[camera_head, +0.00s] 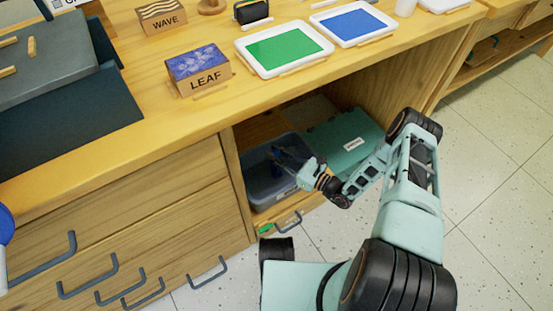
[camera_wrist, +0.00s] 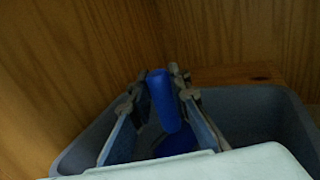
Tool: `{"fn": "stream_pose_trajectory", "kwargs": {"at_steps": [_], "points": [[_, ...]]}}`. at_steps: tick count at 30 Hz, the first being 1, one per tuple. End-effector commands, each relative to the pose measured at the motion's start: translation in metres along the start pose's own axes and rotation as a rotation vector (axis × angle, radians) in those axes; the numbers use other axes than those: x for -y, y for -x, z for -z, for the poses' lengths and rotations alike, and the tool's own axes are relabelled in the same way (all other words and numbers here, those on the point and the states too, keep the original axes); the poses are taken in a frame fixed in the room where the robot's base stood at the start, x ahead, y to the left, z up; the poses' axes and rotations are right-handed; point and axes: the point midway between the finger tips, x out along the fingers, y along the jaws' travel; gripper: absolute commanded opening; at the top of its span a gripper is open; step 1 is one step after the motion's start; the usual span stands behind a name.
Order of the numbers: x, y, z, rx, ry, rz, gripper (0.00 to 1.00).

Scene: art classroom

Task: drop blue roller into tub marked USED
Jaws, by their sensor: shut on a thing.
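The blue roller (camera_wrist: 163,102) stands between the two fingers of my gripper (camera_wrist: 157,90) in the wrist view; a second blue part shows below it, partly hidden. My gripper is shut on the roller and is over or just inside a grey-blue tub (camera_wrist: 262,105). In the head view the tub (camera_head: 263,193) sits in the open shelf under the counter, and my gripper (camera_head: 287,160) reaches into the shelf above its right part. No marking on the tub is readable. The tub's floor is mostly hidden.
A teal box (camera_head: 343,137) with a white label stands right of the tub in the shelf. The counter above carries a LEAF block (camera_head: 200,75), a WAVE block (camera_head: 161,17), a green tray (camera_head: 284,49) and a blue tray (camera_head: 354,22). Wooden walls close in the shelf.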

Motion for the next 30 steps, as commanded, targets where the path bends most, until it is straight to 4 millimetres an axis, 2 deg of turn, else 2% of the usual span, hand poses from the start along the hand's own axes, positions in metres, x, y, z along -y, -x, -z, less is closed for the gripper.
{"fn": "stream_pose_trajectory", "kwargs": {"at_steps": [1, 4, 11, 26, 27, 30], "points": [[0.000, 0.001, 0.014, -0.002, 0.000, 0.001, 0.00], [0.000, 0.002, 0.024, -0.001, 0.000, 0.001, 0.00], [0.001, 0.002, 0.022, -0.001, 0.000, 0.002, 0.00], [0.001, 0.002, 0.034, -0.001, 0.001, 0.002, 0.00], [0.001, 0.002, 0.035, -0.003, 0.000, 0.002, 0.18], [0.001, 0.002, 0.035, -0.003, 0.000, 0.002, 0.29]]}}
